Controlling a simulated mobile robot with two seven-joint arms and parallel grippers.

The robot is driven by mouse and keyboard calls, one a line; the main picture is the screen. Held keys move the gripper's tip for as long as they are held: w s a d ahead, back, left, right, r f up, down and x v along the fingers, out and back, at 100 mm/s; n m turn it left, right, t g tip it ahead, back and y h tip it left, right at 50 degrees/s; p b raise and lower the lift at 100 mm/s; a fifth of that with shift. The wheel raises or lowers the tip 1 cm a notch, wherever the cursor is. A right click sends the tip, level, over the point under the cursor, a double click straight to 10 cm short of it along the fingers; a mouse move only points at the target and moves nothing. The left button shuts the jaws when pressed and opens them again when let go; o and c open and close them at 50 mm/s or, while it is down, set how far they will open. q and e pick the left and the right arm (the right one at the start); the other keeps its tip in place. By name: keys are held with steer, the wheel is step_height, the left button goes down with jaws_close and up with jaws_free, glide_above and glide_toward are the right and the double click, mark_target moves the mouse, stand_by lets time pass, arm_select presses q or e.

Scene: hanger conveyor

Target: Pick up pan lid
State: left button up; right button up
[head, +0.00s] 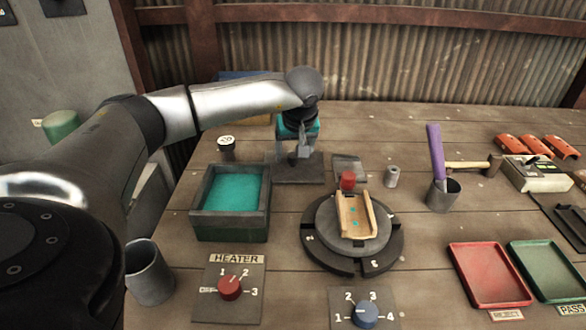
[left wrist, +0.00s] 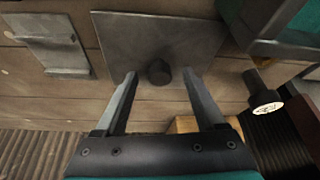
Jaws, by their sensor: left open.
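The pan lid (head: 312,175) is a flat, dark grey plate lying on the table behind the turquoise-filled pan. My right gripper is not in view.
The square pan (head: 231,230) stands at front left of the lid, with a small dark jar (head: 227,149) behind it. A small metal plate (head: 350,170) lies right of the lid. A round turntable (head: 318,243) bears a wooden chute (head: 350,214).

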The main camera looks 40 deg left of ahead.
arm_select(q)
steer(key=shift+f, duration=0.2)
jaws_close()
stand_by(0.5)
